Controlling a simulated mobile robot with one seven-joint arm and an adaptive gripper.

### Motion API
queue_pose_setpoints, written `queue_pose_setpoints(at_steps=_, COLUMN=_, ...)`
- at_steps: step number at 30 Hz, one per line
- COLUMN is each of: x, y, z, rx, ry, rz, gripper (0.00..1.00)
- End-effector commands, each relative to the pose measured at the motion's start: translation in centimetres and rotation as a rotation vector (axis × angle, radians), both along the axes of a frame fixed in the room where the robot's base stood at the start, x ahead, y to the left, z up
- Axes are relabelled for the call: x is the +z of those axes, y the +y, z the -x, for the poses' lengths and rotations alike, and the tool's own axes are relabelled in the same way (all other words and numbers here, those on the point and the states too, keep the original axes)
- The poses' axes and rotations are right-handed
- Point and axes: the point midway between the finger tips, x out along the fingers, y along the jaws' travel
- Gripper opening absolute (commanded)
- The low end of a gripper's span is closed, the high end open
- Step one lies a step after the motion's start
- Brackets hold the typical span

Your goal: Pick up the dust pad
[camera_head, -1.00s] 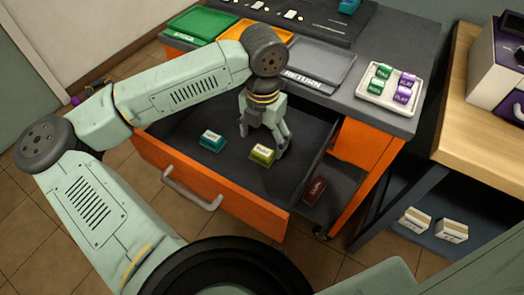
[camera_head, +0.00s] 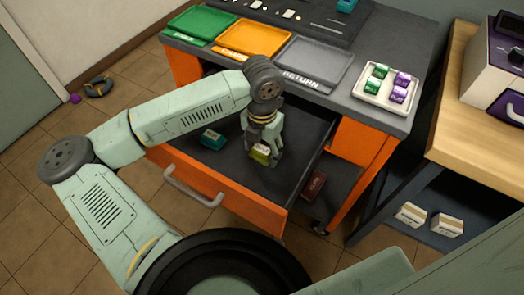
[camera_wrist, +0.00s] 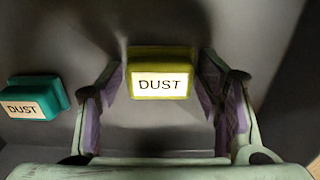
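A yellow-green pad labelled DUST (camera_head: 260,154) lies in the open drawer (camera_head: 235,180). In the wrist view the yellow-green pad (camera_wrist: 160,85) sits between the fingers of my gripper (camera_wrist: 162,72), with a narrow gap at each side. My gripper (camera_head: 262,152) is open, low in the drawer and around this pad. A teal pad (camera_head: 212,138) lies to its left. In the wrist view the teal pad (camera_wrist: 32,97) also reads DUST and is outside the left finger. In the head view my fingers partly hide the yellow-green pad.
A dark red block (camera_head: 314,185) lies on a lower shelf right of the drawer. Green (camera_head: 200,24), orange (camera_head: 254,38) and grey (camera_head: 314,60) trays and a white tray (camera_head: 366,98) with small blocks are on the top. The drawer's front panel (camera_head: 245,208) stands nearest me.

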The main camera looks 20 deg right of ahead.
Motion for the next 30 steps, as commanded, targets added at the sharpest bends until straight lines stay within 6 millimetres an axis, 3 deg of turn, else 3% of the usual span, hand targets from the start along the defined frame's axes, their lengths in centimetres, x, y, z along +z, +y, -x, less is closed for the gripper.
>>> queue_pose_setpoints(at_steps=13, x=0.0, y=0.0, z=0.0, rx=0.000, ry=0.000, rz=0.000, gripper=0.28)
queue_pose_setpoints(at_steps=20, x=0.1, y=0.0, z=0.0, rx=0.000, ry=-0.001, rz=-0.001, gripper=0.28)
queue_pose_setpoints(at_steps=25, x=1.9, y=0.0, z=-0.1, rx=0.000, ry=-0.005, rz=-0.001, gripper=0.28)
queue_pose_setpoints(at_steps=30, x=5.4, y=0.0, z=-0.1, rx=-0.001, ry=-0.005, rz=-0.001, gripper=0.28)
